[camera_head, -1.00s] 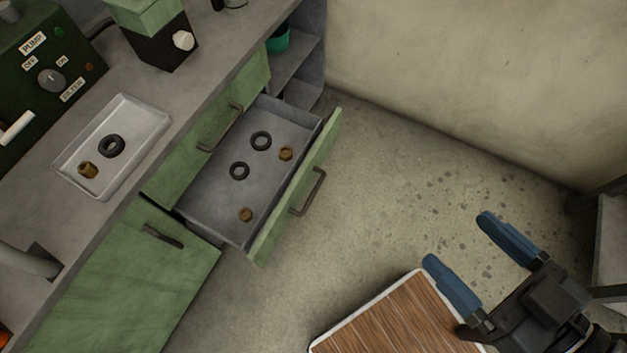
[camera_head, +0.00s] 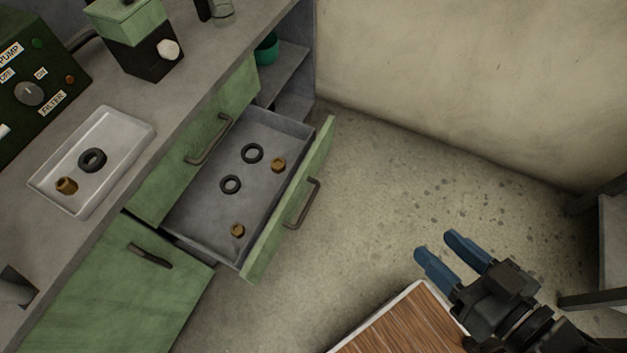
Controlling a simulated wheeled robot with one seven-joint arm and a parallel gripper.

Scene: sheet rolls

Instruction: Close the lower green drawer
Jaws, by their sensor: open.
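The lower green drawer (camera_head: 290,200) is pulled out of the grey cabinet, with a dark bar handle (camera_head: 303,204) on its front. Inside it lie two black rings (camera_head: 252,153) and two brass fittings (camera_head: 278,165). A shut green drawer (camera_head: 196,150) with its own handle is above it. My gripper (camera_head: 440,255) has blue fingers and is open and empty. It is to the right of the drawer front, apart from it, with its fingers pointing up-left in the picture.
A wood-topped surface with a white edge (camera_head: 408,322) is below my gripper. A white tray (camera_head: 122,122) with a ring and a fitting sits on the grey counter. A green cabinet door (camera_head: 120,290) is at lower left. Speckled floor (camera_head: 375,190) is clear beside the drawer.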

